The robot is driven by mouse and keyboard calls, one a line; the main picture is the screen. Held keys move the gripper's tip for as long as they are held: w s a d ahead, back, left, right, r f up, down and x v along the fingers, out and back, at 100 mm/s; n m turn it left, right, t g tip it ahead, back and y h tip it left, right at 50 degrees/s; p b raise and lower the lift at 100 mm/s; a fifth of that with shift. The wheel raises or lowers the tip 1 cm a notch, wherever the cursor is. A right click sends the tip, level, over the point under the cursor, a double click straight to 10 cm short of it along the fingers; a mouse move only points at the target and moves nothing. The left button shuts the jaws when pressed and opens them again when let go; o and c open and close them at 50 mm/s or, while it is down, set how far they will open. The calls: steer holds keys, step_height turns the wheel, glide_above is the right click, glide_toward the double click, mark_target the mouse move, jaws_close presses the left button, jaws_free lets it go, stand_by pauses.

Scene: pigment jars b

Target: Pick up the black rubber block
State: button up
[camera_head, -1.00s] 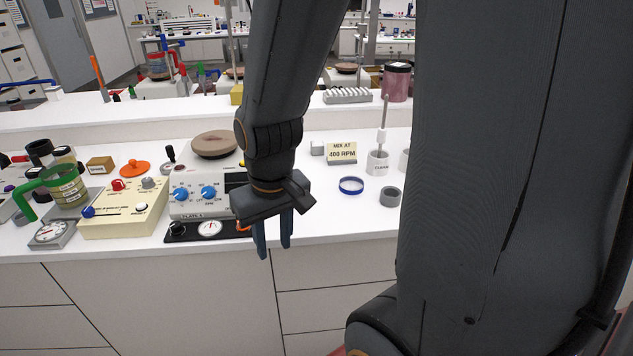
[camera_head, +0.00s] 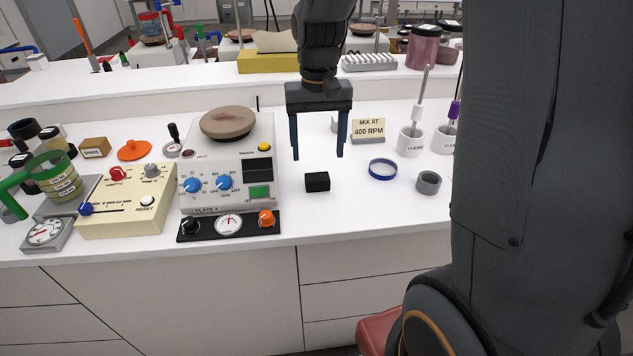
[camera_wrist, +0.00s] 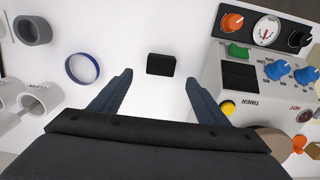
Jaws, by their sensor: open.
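The black rubber block (camera_head: 317,182) lies on the white bench top, just right of the hotplate unit. It also shows in the wrist view (camera_wrist: 161,65), beyond the fingertips and roughly between their lines. My gripper (camera_head: 319,158) is open and empty, with its fingers pointing down. It is above the bench and behind the block in the head view, apart from it. In the wrist view the two fingers (camera_wrist: 159,75) are spread wide with nothing between them.
The hotplate (camera_head: 229,165) with a dial panel (camera_head: 229,225) stands close left of the block. A blue ring (camera_head: 382,169) and a grey ring (camera_head: 428,183) lie to the right. A "MIX AT 400 RPM" sign (camera_head: 368,130) and white cups (camera_head: 411,142) stand behind them. The bench front is clear.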

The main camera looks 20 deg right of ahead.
mark_target(317, 176)
steer(key=shift+s+a+f+p, duration=0.1)
steer(key=shift+f+p, duration=1.05)
steer(key=shift+f, duration=2.4)
steer(key=c, duration=1.2)
step_height(317, 176, up, 10)
steer(key=shift+r+b, duration=0.1)
steer(key=shift+b, duration=1.05)
steer(key=shift+o, duration=1.4)
steer(key=shift+c, duration=0.5)
